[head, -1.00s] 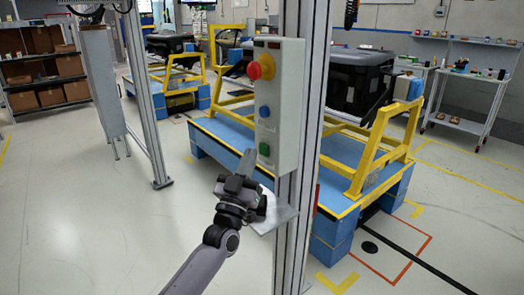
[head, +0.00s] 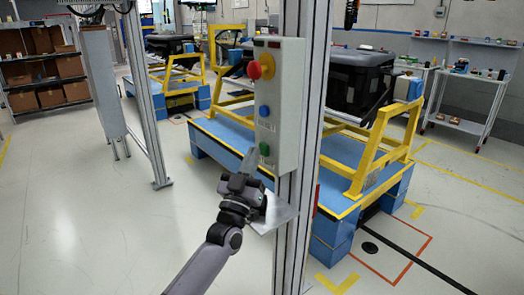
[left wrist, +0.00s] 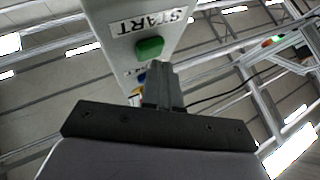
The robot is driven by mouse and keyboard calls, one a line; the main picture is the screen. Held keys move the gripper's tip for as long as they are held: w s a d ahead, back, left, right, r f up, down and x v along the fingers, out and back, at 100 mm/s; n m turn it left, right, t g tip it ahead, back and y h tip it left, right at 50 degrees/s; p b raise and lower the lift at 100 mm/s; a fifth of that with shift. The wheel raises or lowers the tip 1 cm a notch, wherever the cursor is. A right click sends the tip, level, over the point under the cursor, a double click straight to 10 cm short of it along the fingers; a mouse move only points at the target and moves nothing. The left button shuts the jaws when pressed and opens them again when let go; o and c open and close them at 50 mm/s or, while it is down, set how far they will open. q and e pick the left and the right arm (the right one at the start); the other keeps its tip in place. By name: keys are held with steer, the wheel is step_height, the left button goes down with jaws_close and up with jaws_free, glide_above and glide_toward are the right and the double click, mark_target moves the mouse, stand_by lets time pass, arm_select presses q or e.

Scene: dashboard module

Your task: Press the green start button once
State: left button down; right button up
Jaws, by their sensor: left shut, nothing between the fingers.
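The green start button (head: 264,149) is the lowest button on the front of a grey control box (head: 288,105) fixed to a metal post. My left gripper (head: 250,155) is shut and empty, its fingers pointing up just left of the button. In the left wrist view the green button (left wrist: 150,48) sits beside a START label, and the shut fingertips (left wrist: 160,68) appear just below it. I cannot tell whether they touch it. My right gripper is not in view.
A blue button (head: 264,111) and a red emergency stop on a yellow base (head: 262,67) are higher on the box. A small metal plate (head: 277,214) sticks out from the post below the box. A blue and yellow stand (head: 335,195) is behind. The floor at left is clear.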

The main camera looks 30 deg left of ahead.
arm_select(q)
steer(key=shift+w+d, duration=0.15)
steer(key=shift+w, duration=0.25)
stand_by(0.4)
stand_by(0.4)
steer(key=shift+s+a+p, duration=0.3)
steer(key=shift+s, duration=0.5)
steer(key=s, duration=0.1)
steer(key=s+a+p, duration=0.1)
steer(key=s, duration=0.1)
steer(key=s+a+p, duration=0.1)
steer(key=shift+s, duration=0.3)
stand_by(0.5)
